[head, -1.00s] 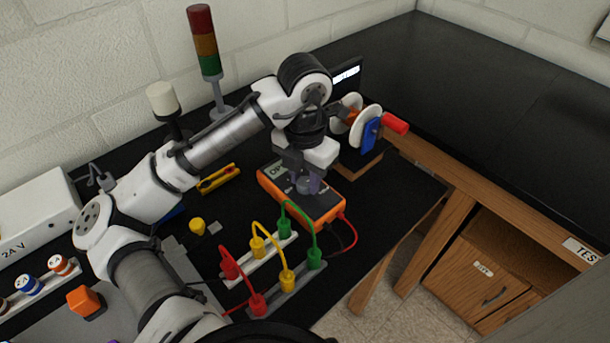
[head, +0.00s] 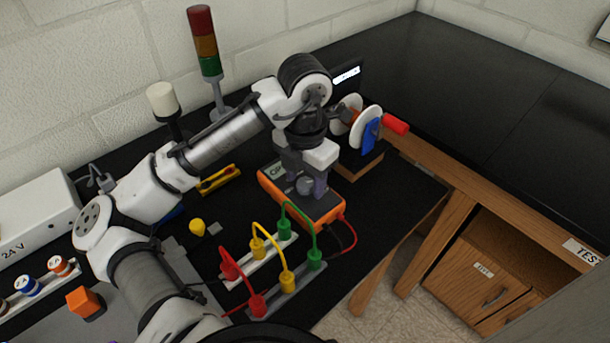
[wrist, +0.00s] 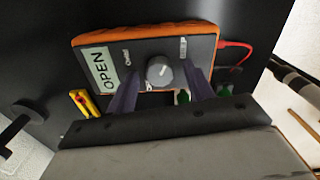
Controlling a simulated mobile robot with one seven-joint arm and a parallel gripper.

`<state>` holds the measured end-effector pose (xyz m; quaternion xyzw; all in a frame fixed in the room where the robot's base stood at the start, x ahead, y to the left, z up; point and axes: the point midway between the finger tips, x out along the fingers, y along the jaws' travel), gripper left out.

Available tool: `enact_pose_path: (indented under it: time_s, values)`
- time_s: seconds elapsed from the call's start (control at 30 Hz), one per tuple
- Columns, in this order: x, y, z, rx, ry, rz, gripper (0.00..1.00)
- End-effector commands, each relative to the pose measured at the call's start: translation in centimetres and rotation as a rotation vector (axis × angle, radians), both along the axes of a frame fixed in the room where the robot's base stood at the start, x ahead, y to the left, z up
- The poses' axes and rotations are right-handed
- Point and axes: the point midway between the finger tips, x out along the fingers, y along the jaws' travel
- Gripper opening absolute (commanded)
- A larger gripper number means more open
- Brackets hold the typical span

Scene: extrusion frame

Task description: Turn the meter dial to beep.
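The orange meter (head: 272,189) lies on the black bench top under my gripper. In the wrist view its dark face carries a display reading "OPEN" (wrist: 103,68) and a round grey dial (wrist: 159,71) with a light pointer mark. The dial also shows in the head view (head: 305,185). My gripper (wrist: 160,85) is open, with one finger on each side of the dial and a gap to it on both sides. It also shows over the meter in the head view (head: 306,187). Some of the lettering around the dial is too small or hidden to read.
Jumper plugs in red, yellow and green (head: 287,282) stand in front of the meter. A red lead (head: 350,235) leaves its right side. A hand-crank device (head: 365,128) stands behind right, and a signal tower (head: 204,45) behind left. The bench is clear far right.

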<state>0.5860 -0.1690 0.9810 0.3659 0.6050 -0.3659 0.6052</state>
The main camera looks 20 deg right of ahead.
Motion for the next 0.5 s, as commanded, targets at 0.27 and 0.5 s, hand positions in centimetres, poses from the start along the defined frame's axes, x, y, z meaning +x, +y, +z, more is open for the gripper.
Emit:
enact_pose_path:
  time_s: [0.27,0.5]
  values:
    - [0.1,0.0,0.5,0.001,-0.002,0.001,0.52]
    - [0.1,0.0,4.5,0.001,-0.005,0.001,0.52]
